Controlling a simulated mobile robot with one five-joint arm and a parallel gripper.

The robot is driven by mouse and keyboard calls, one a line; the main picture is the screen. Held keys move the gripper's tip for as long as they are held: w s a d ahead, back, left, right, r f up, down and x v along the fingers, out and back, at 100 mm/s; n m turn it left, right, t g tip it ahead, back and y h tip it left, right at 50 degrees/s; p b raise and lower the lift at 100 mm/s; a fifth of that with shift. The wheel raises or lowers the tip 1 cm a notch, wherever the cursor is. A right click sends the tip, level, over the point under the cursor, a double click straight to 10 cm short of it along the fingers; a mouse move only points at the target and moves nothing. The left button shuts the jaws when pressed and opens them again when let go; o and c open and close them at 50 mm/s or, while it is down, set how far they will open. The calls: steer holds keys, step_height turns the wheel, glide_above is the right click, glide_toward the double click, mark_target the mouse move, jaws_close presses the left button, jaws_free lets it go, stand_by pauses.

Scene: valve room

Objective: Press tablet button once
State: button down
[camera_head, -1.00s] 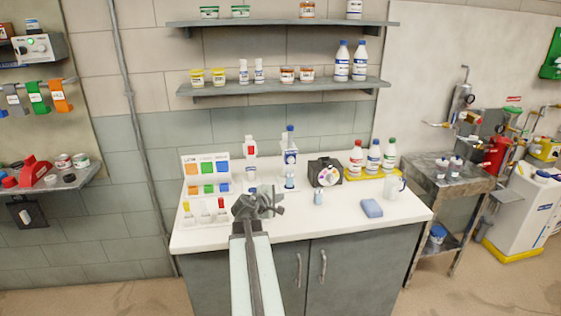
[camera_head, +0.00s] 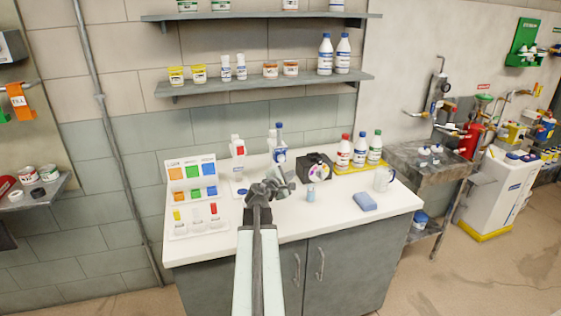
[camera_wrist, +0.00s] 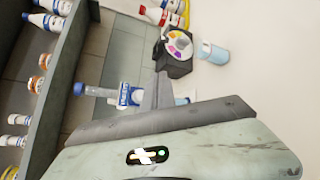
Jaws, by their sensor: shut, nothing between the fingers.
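My gripper (camera_head: 276,184) is in the head view, above the white counter and in front of the dispensers, shut and empty. In the wrist view its grey body fills the bottom. No part is clearly readable as the tablet button. Two upright dispenser-like units stand behind the gripper: one with a red label (camera_head: 237,147), one with a blue label and blue cap (camera_head: 280,148). A blue-labelled bottle shape (camera_wrist: 127,95) shows sideways in the wrist view, close beside my gripper. A black box with a multicoloured disc (camera_head: 315,168) stands to the right; it also shows in the wrist view (camera_wrist: 176,50).
A shelf (camera_head: 265,82) hangs above. The counter's front right is clear.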

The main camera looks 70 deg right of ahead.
steer(key=w+d, duration=0.5)
steer(key=d, duration=0.1)
steer(key=shift+w+d, duration=0.1)
steer(key=shift+d, duration=0.05)
stand_by(1.9)
steer(key=shift+w+d, duration=0.15)
steer(key=shift+d, duration=0.05)
steer(key=shift+w+d, duration=0.4)
steer(key=shift+d, duration=0.05)
stand_by(0.9)
steer(key=shift+s+a, duration=0.6)
steer(key=shift+a, duration=0.15)
steer(key=shift+s+a, duration=0.8)
steer(key=shift+a, duration=0.2)
steer(key=shift+s+a, duration=0.8)
steer(key=shift+a, duration=0.15)
